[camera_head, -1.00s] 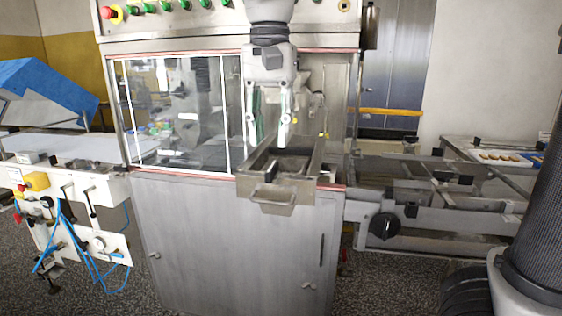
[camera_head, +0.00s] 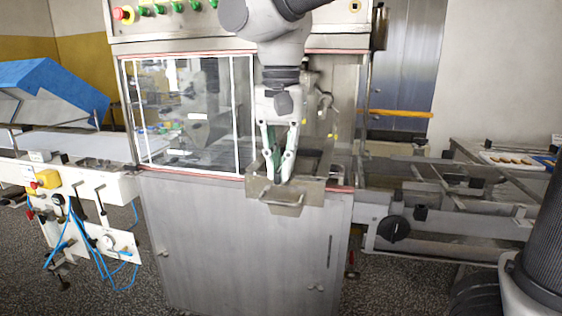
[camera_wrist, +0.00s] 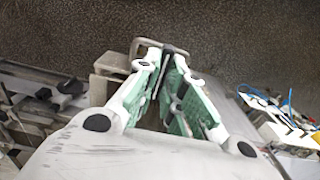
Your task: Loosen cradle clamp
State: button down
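My gripper (camera_head: 278,181) points down into the front of a metal tray (camera_head: 308,168) on the machine. In the wrist view the green-padded fingers (camera_wrist: 166,58) have a narrow gap between them. A small dark piece (camera_wrist: 174,50) shows at the fingertips. I cannot tell whether they touch it or whether it is the cradle clamp. The tray's front handle (camera_head: 283,203) is just below the fingertips, and the fingers hide part of the tray. A black round knob (camera_head: 394,229) is on the conveyor frame to the right, apart from my gripper.
The enrober cabinet (camera_head: 245,245) with a glazed window (camera_head: 190,112) stands behind and left of my gripper. A conveyor frame (camera_head: 450,235) runs right. A white panel with blue hoses (camera_head: 92,235) is at left. Speckled floor lies in front.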

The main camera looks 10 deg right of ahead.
jog(key=shift+n, duration=0.3)
jog(key=n, duration=1.3)
jog(key=shift+n, duration=2.1)
jog(key=c, duration=1.5)
grip_release()
